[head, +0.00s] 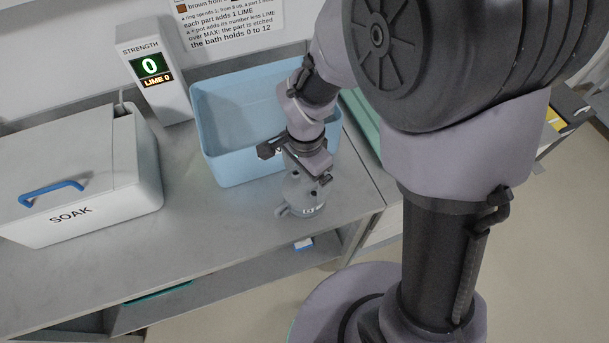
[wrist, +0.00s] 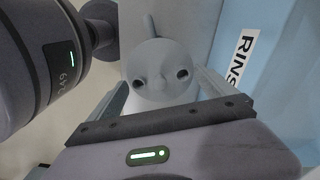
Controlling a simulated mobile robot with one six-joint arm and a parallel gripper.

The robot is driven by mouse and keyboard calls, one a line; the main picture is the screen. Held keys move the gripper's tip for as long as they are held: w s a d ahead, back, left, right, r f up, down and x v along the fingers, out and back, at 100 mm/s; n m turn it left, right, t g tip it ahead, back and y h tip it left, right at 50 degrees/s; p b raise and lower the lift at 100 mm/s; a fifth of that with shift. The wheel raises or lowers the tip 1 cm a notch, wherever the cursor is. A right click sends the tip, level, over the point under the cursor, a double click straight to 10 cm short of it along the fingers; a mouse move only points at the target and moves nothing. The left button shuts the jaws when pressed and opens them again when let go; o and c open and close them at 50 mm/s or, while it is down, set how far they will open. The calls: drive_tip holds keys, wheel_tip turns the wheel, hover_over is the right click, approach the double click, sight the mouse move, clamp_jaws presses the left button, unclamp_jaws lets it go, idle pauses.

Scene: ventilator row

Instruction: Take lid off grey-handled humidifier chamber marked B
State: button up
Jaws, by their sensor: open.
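A grey humidifier chamber (head: 303,198) stands upright on the bench near its front right edge, in front of the blue basin. A small label sits low on its side, too small to read surely. In the wrist view its pale grey domed lid (wrist: 158,72) shows two dark ports, and a grey handle (wrist: 149,25) sticks out at the far side. The lid appears to be on. My gripper (head: 299,171) is above the chamber, pointing down. In the wrist view my gripper (wrist: 162,90) is open, with one finger on each side of the lid; contact cannot be told.
A light blue basin (head: 235,169), its label starting "RINS" in the wrist view, stands behind the chamber. A white SOAK tank (head: 95,215) with a blue lid handle (head: 50,192) is left. The STRENGTH display (head: 155,75) reads 0, LIME 0. Bench between tank and chamber is clear.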

drive_tip(key=shift+f, duration=0.3)
drive_tip(key=shift+r, duration=0.1)
drive_tip(key=shift+c, duration=0.2)
drive_tip(key=c, duration=1.4)
drive_tip(key=shift+r, duration=0.1)
